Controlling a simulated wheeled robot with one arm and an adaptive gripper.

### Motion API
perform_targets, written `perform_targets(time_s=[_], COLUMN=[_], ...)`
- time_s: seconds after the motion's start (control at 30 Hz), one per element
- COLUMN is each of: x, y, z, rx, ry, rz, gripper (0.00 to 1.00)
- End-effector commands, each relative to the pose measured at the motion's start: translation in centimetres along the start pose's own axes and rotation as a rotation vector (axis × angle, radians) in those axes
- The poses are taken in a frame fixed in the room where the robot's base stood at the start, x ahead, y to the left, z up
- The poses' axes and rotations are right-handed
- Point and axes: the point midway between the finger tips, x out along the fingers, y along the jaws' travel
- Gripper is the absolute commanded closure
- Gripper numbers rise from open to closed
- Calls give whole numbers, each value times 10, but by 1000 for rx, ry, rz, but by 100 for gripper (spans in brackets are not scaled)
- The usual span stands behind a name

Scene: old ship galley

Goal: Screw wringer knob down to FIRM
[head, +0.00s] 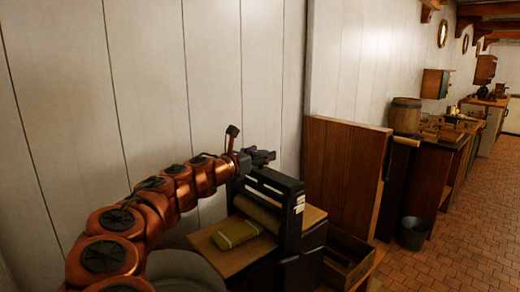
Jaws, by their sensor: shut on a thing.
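The wringer (291,226) is a black upright frame with a pale roller (257,213), standing on a wooden board at the centre. White scale marks show on its right post, too small to read. My gripper (264,157) is over the top of the wringer, coming in from the left. It is shut on the wringer knob, which is mostly hidden by the dark fingers. The knob's height and its setting cannot be read from here. A folded yellow-green cloth (235,235) lies on the board in front of the roller.
A pale panelled wall (150,90) stands close behind. A tall wooden partition (342,180) is just right of the wringer. Beyond it are a counter with a barrel (405,116) and a bucket (413,233) on the floor. The tiled floor (475,225) at right is clear.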

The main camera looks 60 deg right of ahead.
Motion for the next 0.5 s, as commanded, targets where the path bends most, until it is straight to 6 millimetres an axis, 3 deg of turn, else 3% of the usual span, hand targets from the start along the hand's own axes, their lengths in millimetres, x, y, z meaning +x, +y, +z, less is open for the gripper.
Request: perform_targets(time_s=[0.5], x=[0], y=[3], z=[1], rx=[-2], ry=[6], rz=[-251], gripper=[70])
